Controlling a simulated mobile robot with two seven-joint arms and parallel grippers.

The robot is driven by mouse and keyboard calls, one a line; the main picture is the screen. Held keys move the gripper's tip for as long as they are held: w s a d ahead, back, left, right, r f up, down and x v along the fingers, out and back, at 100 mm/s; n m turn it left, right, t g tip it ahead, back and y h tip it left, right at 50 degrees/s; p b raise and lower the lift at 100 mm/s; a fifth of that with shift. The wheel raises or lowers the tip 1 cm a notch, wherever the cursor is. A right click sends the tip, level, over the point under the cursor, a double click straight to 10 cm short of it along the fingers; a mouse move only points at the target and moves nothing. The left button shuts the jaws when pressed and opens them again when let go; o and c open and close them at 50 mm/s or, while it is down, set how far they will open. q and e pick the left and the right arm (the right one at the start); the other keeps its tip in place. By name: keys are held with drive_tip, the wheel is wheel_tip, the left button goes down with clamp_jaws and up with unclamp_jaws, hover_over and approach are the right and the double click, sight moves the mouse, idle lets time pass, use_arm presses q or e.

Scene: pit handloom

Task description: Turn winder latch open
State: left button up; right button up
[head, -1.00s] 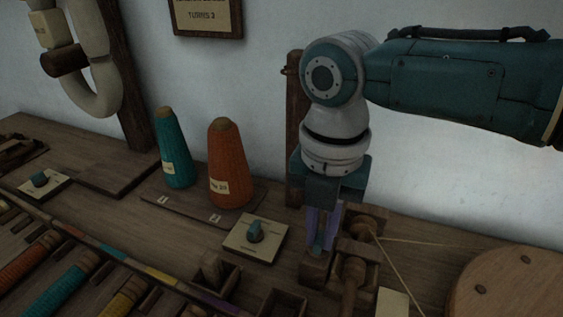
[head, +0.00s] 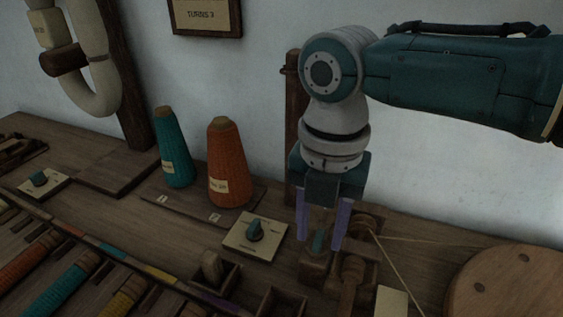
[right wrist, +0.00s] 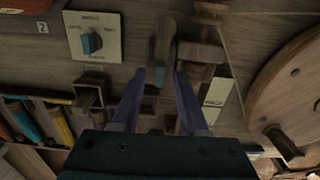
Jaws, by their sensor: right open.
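The winder's wooden spindle (head: 352,272) stands just right of the latch. My left gripper is not in view.
A cream plate with a teal selector knob (head: 254,230) lies left of the latch. A teal cone (head: 173,155) and an orange cone (head: 228,165) stand farther back. A round wooden wheel (head: 515,285) is at right, with thread running towards it. A dark post (head: 293,130) rises behind the gripper.

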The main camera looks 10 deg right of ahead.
sight(319, 236)
wheel_tip(319, 236, up, 10)
drive_tip(key=p, duration=0.3)
drive_tip(key=shift+f, duration=0.15)
